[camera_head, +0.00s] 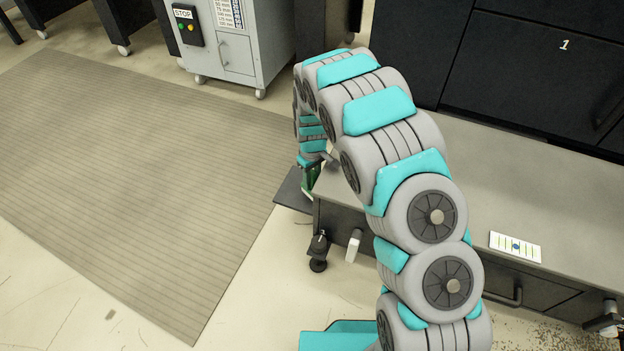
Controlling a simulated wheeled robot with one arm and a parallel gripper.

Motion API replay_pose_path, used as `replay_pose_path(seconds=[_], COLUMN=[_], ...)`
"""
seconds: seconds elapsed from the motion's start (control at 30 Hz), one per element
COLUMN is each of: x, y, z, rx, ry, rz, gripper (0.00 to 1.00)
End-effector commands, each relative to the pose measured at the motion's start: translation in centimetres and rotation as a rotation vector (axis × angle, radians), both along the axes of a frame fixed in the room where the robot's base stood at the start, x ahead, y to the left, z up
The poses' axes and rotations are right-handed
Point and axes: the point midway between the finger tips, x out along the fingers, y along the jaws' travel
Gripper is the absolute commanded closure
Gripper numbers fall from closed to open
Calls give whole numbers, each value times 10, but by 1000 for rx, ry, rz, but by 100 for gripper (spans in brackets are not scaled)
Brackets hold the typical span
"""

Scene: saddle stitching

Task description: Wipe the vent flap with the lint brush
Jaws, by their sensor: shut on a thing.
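My arm arches over the grey bench, and my gripper (311,168) points down at the bench's left end. It is shut on a small green thing (309,182), which seems to be the lint brush. The brush is small in view and partly hidden by the gripper. A dark flat plate (288,194), likely the vent flap, juts out from the bench's left end. The brush's lower end is at or just above the plate's right part. I cannot tell whether they touch.
The grey bench top (460,180) carries a white card (515,247) with coloured marks. A black caster (318,252) stands below the bench's left end. A dark cabinet (540,70) stands behind. A grey machine (240,45) is at the back. The ribbed floor mat (130,180) is clear.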

Motion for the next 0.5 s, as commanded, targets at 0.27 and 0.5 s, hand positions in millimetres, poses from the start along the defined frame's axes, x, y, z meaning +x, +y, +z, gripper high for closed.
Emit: replay_pose_path(seconds=[0.27, 0.5], x=[0, 10], y=[0, -3], z=[-3, -2], rx=[0, 1], ry=[0, -1], rz=[0, 0], gripper=[100, 100])
